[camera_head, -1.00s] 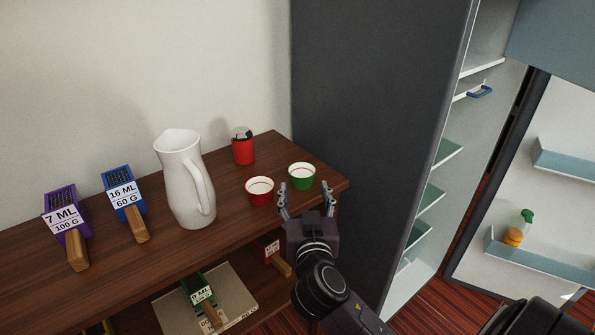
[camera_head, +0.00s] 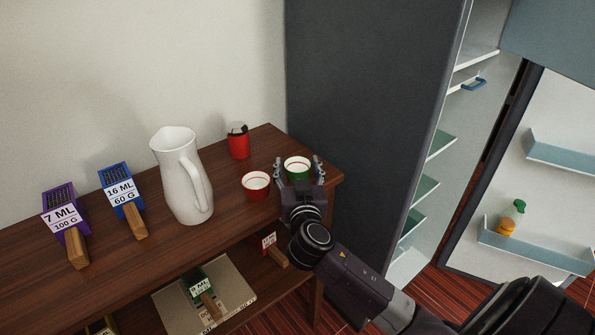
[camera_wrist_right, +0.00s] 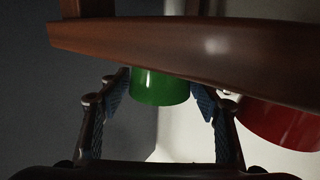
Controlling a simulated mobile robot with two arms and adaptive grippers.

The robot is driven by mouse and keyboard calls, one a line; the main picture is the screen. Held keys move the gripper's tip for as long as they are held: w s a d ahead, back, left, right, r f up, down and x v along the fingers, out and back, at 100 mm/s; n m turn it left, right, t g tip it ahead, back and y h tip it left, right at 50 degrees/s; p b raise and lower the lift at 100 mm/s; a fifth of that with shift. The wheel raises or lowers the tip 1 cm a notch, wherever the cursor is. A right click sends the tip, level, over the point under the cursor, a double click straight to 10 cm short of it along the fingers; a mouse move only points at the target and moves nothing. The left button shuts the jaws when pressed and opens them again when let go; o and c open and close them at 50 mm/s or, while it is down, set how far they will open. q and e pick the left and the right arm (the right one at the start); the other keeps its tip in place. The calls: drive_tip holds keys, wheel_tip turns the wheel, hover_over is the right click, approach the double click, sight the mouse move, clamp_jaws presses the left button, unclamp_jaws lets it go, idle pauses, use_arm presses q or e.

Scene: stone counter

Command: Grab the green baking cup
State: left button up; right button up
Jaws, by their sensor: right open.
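The green baking cup (camera_head: 298,169), with a white inside, stands on the wooden shelf top near its right end. My right gripper (camera_head: 298,168) is open, with one finger on each side of the cup in the head view. In the right wrist view the green cup (camera_wrist_right: 160,88) shows between the two open fingers (camera_wrist_right: 160,103), with a gap on both sides. The wooden edge hides part of the cup there. A red baking cup (camera_head: 256,186) stands just left of the gripper; it also shows at the right of the wrist view (camera_wrist_right: 285,122). My left gripper is not in view.
A tall dark fridge side (camera_head: 365,100) rises close to the right of the green cup.

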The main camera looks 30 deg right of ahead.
drive_tip(key=c, duration=1)
drive_tip(key=shift+r, duration=0.1)
